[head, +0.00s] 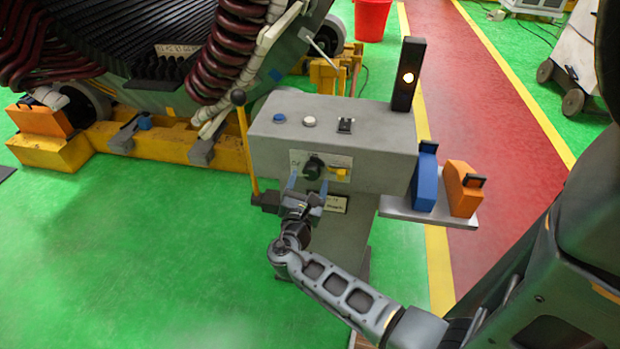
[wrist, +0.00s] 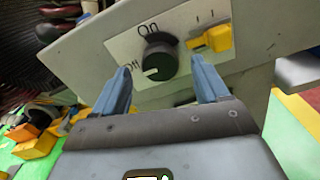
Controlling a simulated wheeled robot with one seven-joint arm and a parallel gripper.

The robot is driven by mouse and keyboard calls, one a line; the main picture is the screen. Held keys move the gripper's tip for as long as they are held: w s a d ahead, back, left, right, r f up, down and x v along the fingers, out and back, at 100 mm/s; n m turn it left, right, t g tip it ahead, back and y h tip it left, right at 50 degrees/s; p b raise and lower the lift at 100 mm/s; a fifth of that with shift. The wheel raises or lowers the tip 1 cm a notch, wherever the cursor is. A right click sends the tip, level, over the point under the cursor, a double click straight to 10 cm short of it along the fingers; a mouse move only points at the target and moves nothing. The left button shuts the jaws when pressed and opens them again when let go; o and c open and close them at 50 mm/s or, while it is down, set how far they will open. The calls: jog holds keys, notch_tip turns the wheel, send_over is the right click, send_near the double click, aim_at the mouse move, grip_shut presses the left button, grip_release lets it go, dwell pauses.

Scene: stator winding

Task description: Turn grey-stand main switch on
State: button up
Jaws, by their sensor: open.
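The grey stand (head: 265,137) has a black rotary main switch (head: 313,168) on its front face. In the wrist view the switch (wrist: 160,57) sits on a white plate marked "On" above and "Off" at the left. Its pale pointer mark lies at the lower left, near "Off". My gripper (head: 306,186) is just in front of the switch. In the wrist view its two blue fingers (wrist: 160,83) are apart, one to each side of and below the knob, with nothing between them. Whether they touch the knob cannot be told.
A yellow part (wrist: 211,38) is right of the switch. The stand's top has blue and white buttons, a black toggle and a lit lamp post (head: 407,76). Blue and orange items stand on a side shelf (head: 428,211). A yellow lever (head: 246,140) is at the left. Green floor is open at left.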

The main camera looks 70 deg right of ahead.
jog(key=shift+w+d, duration=0.1)
jog(key=shift+d, duration=0.7)
jog(key=shift+c, duration=0.4)
jog(key=c, duration=1)
